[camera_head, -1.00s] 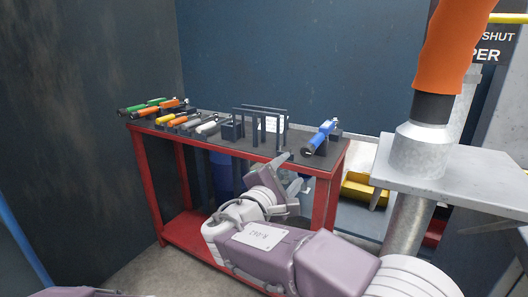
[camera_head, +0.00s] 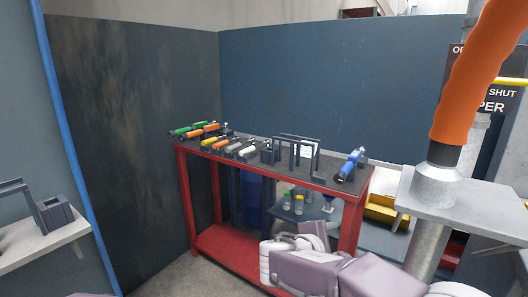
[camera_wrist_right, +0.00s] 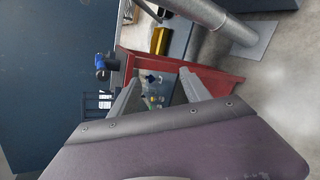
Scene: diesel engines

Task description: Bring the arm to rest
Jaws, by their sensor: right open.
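My right arm reaches in from the bottom right of the head view, mauve with white joints. My right gripper (camera_head: 318,232) is low in front of the red workbench, small and partly hidden by its own wrist. In the right wrist view the two grey fingers of the right gripper (camera_wrist_right: 160,78) stand apart with nothing between them. Beyond them lie the bench frame and small items on a lower surface. Only a mauve sliver of my body shows at the bottom left; my left gripper is not in view.
The red workbench (camera_head: 182,190) carries green, orange, yellow and white handled tools, dark racks and a blue tool (camera_head: 350,164). A metal stand with an orange hose (camera_head: 480,70) is at right. A grey shelf (camera_head: 40,246) is at left. A yellow bin (camera_head: 385,212) sits behind.

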